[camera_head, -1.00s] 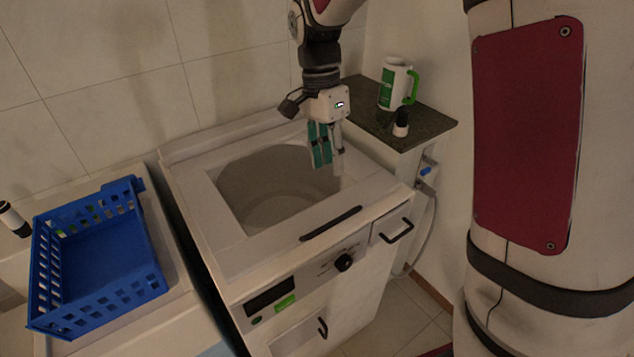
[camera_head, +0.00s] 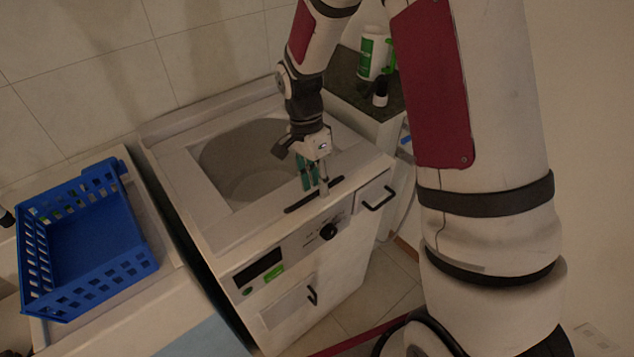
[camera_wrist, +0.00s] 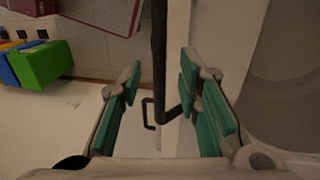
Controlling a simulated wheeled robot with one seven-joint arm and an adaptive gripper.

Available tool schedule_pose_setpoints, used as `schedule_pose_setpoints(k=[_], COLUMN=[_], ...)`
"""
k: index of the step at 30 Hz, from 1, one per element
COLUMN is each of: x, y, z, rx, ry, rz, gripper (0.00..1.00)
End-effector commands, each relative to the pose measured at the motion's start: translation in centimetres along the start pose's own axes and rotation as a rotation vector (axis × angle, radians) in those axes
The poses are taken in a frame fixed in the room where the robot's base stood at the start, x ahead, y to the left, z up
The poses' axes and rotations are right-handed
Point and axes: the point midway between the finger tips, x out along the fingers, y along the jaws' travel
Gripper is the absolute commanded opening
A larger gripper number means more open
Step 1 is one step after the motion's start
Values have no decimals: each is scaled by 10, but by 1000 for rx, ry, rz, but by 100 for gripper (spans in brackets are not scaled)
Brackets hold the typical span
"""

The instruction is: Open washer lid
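The white washer (camera_head: 225,235) has a pale square top frame around a grey round tub (camera_head: 245,160). I cannot tell whether a clear lid pane covers the tub. A long dark bar handle (camera_head: 296,206) runs along the front edge of the top. My gripper (camera_head: 314,190) points down at this front edge, over the right part of the bar. In the wrist view my gripper (camera_wrist: 161,75) is open, with green-padded fingers on both sides of the dark bar (camera_wrist: 159,40). Whether either finger touches it is unclear.
A blue basket (camera_head: 85,245) sits on the counter at left. A white and green jug (camera_head: 372,55) and a small dark bottle (camera_head: 380,93) stand on the dark shelf behind right. A drawer handle (camera_head: 377,198) and black knob (camera_head: 328,231) are on the washer's front.

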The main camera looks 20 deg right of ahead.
Motion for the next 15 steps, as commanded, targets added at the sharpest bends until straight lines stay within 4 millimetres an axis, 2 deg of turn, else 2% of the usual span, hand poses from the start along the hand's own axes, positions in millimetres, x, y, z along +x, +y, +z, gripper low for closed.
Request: schedule_pose_setpoints(k=[11,15], x=[5,5], y=[0,0], z=[0,0], rx=[0,0], ry=[0,0], rz=[-1,-1], gripper=[31,0])
